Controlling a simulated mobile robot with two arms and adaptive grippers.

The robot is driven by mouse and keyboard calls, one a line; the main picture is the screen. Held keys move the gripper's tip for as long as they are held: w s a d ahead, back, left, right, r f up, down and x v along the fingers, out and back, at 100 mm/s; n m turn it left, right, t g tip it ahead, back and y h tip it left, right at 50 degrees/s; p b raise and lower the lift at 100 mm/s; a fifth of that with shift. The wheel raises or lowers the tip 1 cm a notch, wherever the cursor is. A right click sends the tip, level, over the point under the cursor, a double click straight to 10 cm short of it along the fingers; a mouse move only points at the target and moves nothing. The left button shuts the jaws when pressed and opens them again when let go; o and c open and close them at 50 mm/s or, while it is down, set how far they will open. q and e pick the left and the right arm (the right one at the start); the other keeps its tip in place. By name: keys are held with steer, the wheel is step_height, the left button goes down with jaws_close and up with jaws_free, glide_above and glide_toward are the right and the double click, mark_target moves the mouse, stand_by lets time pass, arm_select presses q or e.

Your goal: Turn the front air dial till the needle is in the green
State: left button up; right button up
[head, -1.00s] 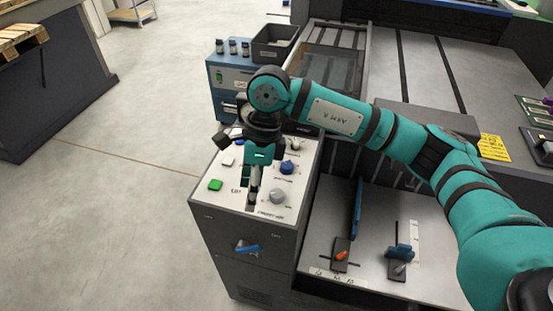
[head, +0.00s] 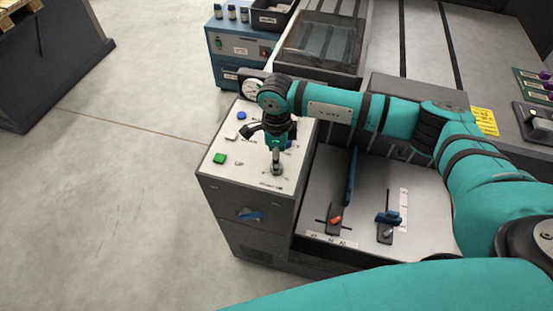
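The control box (head: 225,170) has a pale top panel with buttons and dials. A round grey dial (head: 277,170) sits near the panel's front right corner. My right gripper (head: 276,163) points down directly over this dial, with its fingertips at it and partly covering it. I cannot tell whether the fingers grip it. A blue dial (head: 290,145) behind it is mostly hidden by the gripper. A white-faced gauge (head: 252,89) stands at the panel's back; its needle and green zone are too small to read. My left gripper is not in view.
Green (head: 219,158), white (head: 231,135) and blue (head: 241,115) buttons are left of the gripper. A bed with levers (head: 387,218) lies to the right. The floor (head: 120,220) at left is clear.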

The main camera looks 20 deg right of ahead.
steer(key=shift+f+p, duration=0.4)
steer(key=shift+f, duration=1.65)
steer(key=shift+c, duration=0.4)
steer(key=c, duration=1.1)
steer(key=shift+o, duration=0.2)
